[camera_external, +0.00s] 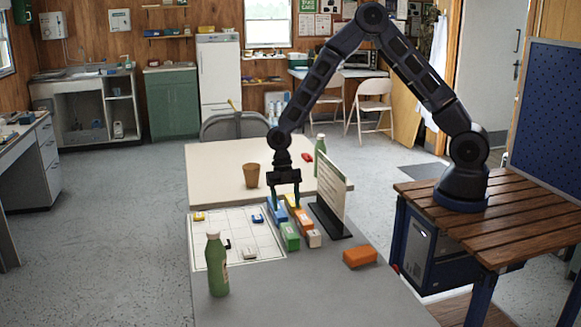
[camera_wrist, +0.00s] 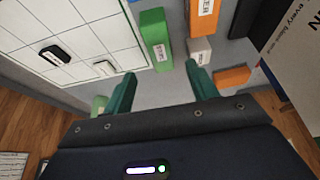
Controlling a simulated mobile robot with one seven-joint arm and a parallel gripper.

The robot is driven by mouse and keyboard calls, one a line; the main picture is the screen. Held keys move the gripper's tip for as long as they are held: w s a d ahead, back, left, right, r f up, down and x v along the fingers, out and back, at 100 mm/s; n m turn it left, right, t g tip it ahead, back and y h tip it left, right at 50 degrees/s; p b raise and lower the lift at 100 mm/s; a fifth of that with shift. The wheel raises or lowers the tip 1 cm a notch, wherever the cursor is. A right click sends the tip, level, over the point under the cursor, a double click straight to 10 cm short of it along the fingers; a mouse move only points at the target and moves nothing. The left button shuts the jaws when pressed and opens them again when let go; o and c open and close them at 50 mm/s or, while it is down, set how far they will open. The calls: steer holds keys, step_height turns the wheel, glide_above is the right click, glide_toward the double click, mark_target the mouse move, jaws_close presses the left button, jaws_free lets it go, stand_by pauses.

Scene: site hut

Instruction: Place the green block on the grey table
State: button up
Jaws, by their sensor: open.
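The green block (camera_external: 290,236) lies on the grey table (camera_external: 330,290), in a cluster of coloured blocks. It shows in the wrist view (camera_wrist: 155,42), with a white label, beyond the gap between my fingers. My gripper (camera_external: 286,203) is over the far end of the cluster. Its two green fingers are apart in the wrist view (camera_wrist: 161,83), with nothing seen between them.
A white block (camera_external: 314,238) and an orange block (camera_external: 302,219) sit close beside the green one. A sign (camera_external: 331,190) stands right of them. A gridded sheet (camera_external: 225,225), green bottle (camera_external: 217,265) and another orange block (camera_external: 360,256) are also on the table.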

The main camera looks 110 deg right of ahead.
steer(key=shift+d+r, duration=0.25)
steer(key=shift+r, duration=0.35)
steer(key=s+a+r+m+h, duration=0.1)
steer(key=s+a+r+m, duration=0.2)
steer(key=s+r, duration=0.35)
steer(key=s+a+r+m+t+h, duration=0.15)
steer(key=s+r, duration=0.25)
steer(key=r, duration=0.5)
steer(key=s+a+r+m+h, duration=0.2)
steer(key=s+a+r+m, duration=0.25)
steer(key=r, duration=0.35)
steer(key=s+a+r+m+t, duration=0.1)
steer(key=s+r+m, duration=0.3)
steer(key=s, duration=0.7)
steer(key=s+a+r+m+t, duration=0.2)
steer(key=s+r+m, duration=0.3)
steer(key=s, duration=0.7)
steer(key=shift+s+r, duration=0.15)
steer(key=shift+r, duration=0.5)
